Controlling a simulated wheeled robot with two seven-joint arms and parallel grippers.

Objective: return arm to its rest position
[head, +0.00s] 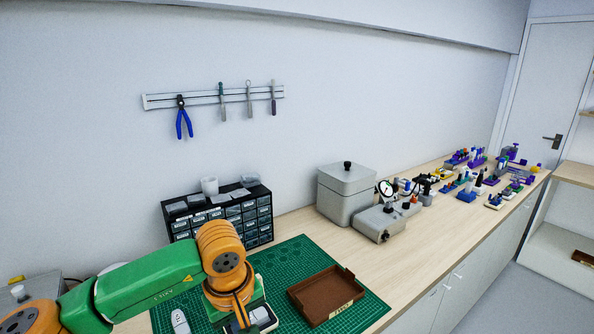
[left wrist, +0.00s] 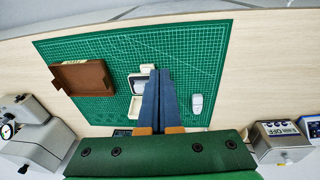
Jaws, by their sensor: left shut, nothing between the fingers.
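My left arm (head: 150,278), green and orange, reaches in from the left over the green cutting mat (head: 290,258) in the head view. Its left gripper (left wrist: 159,73) shows in the left wrist view as two dark blue fingers, closed together with nothing between them. The fingers lie over the mat in that picture, beside a small open white case (left wrist: 138,84) with a grey inside. The arm's end partly hides the case (head: 262,316) in the head view. I cannot tell the height of the fingertips above the mat. My right gripper is out of view.
A brown tray (head: 323,293) and a small white rounded object (head: 180,322) lie on the mat. A black drawer cabinet (head: 220,215) stands behind the arm. A grey box (head: 346,195) and a gauge device (head: 387,220) stand right of it. The mat's back part is clear.

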